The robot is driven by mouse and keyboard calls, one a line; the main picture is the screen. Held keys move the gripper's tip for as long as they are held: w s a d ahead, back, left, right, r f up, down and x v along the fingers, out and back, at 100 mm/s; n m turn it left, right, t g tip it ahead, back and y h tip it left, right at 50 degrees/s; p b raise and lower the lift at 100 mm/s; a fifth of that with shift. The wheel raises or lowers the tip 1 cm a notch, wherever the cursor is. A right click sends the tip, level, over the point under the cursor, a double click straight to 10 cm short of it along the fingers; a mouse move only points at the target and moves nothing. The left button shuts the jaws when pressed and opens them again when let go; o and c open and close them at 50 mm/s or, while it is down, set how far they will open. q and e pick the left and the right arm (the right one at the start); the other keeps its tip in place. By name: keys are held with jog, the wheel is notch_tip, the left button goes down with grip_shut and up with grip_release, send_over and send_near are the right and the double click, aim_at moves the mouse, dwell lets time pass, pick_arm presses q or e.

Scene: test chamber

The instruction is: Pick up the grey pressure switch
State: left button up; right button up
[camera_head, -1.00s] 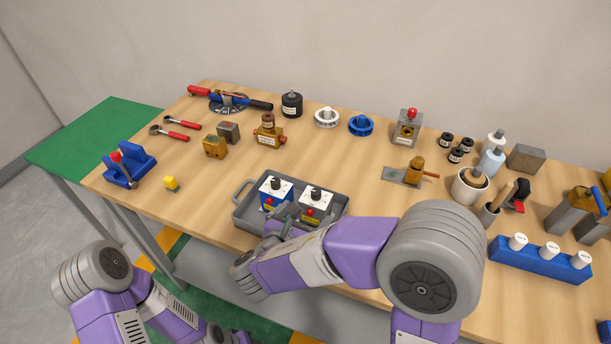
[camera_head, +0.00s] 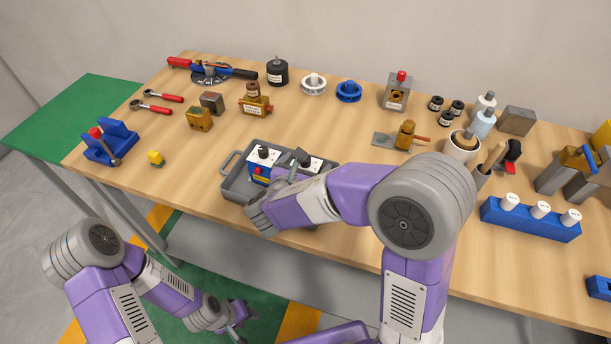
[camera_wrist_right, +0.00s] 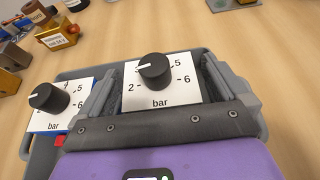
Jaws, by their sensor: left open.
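The grey pressure switch, with a white dial plate (camera_head: 317,163) and black knob, stands in the right part of a grey tray (camera_head: 232,186). In the right wrist view its plate (camera_wrist_right: 178,97) lies between the two fingers of my right gripper (camera_wrist_right: 160,82), one on each side, with a narrow gap to the plate's edges. Its body is hidden. My right gripper (camera_head: 295,168) is open around it. A blue pressure switch (camera_head: 260,165) stands to its left in the tray and also shows in the wrist view (camera_wrist_right: 58,104). My left gripper (camera_head: 240,314) is open and empty below the table's front edge.
A brass valve block (camera_head: 256,99) stands behind the tray. A brass valve on a plate (camera_head: 402,137) and a white cup (camera_head: 462,147) stand to the right. A blue holder with white caps (camera_head: 530,219) is near the front edge.

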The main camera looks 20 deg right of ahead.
jog(key=c, duration=1.1)
